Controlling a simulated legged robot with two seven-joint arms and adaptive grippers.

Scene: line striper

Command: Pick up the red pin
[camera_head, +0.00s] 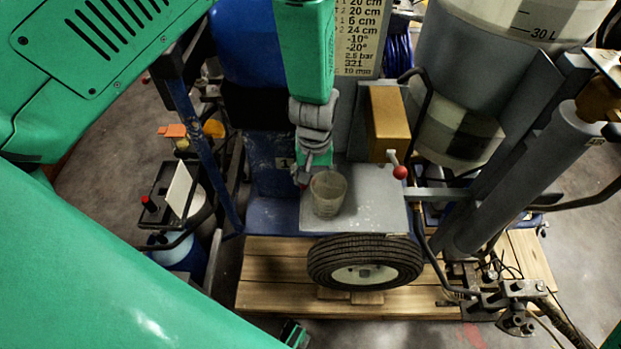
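A green arm of mine, which I take to be the left, comes down from the top middle. Its gripper (312,170) points down at the grey platform (375,205), just behind and left of a translucent cup (328,194). The fingers are small and partly hidden, so I cannot tell whether they are open or shut. A small reddish spot shows at the fingertips; I cannot tell whether it is the red pin. No other clear pin shape shows.
A lever with a red ball (400,172) sticks out below a yellow-brown box (388,123). A black tyre (365,262) stands on a wooden pallet (275,290). Grey tubes and large containers crowd the right. A black tray (168,194) with a red knob (149,203) stands left.

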